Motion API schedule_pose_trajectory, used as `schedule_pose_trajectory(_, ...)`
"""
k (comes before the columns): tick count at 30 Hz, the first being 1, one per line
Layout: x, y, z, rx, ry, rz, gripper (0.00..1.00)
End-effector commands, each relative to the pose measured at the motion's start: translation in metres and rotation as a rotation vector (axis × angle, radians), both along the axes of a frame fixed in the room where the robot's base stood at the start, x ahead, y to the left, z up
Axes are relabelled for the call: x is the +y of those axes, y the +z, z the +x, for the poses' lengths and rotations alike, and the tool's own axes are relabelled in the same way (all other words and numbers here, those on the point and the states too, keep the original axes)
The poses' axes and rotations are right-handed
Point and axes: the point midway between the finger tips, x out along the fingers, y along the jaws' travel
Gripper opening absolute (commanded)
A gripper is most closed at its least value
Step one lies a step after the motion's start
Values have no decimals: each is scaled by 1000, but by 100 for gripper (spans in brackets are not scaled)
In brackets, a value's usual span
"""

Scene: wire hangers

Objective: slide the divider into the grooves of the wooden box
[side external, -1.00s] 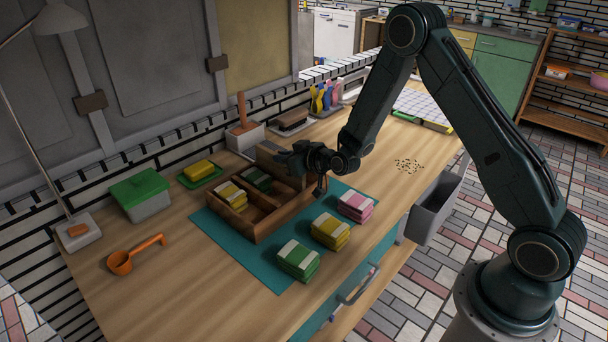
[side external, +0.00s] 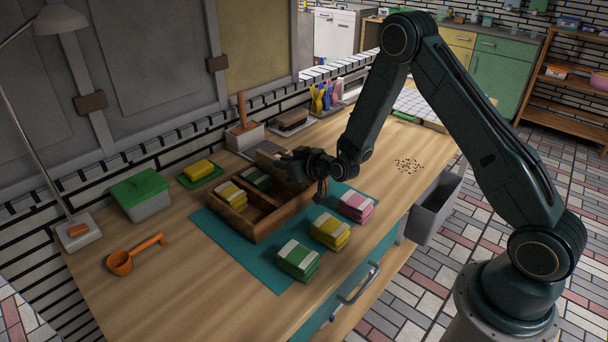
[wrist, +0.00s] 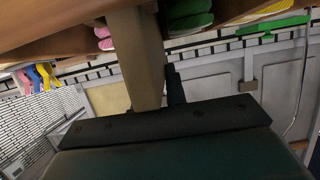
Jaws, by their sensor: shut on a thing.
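The wooden box (side external: 261,225) stands on the teal mat, open at the top, with inner walls forming compartments. Yellow (side external: 232,194) and green (side external: 257,178) wrapped bars lie in its compartments. My gripper (side external: 291,168) is at the box's back right end, low over the rim. It is shut on the divider, a light wooden board (wrist: 138,60), which runs from the jaws toward the box in the wrist view. In the side view part of the divider (side external: 268,151) shows beside the gripper. Its lower edge and the grooves are hidden, so I cannot tell whether it sits in them.
Green (side external: 298,260), yellow (side external: 330,231) and pink (side external: 356,206) bar stacks stand along the mat's (side external: 215,228) right side. A green-lidded tub (side external: 140,195) and orange scoop (side external: 130,255) are at left. A grey bin (side external: 435,208) hangs at the counter's right edge.

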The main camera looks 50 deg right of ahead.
Motion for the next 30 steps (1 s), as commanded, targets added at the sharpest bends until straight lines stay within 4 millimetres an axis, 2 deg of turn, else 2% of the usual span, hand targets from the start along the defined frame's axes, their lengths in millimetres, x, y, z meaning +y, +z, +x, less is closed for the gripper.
schedule_pose_trajectory(25, 0, -14, 0, -1, -1, 0, 0)
schedule_pose_trajectory(26, 0, -14, 0, -2, -1, 0, 19)
schedule_pose_trajectory(27, 0, -14, 0, -2, -1, 0, 27)
schedule_pose_trajectory(29, 0, -14, 0, -2, -1, 0, 39)
schedule_pose_trajectory(30, 0, -14, 0, -1, -1, 0, 39)
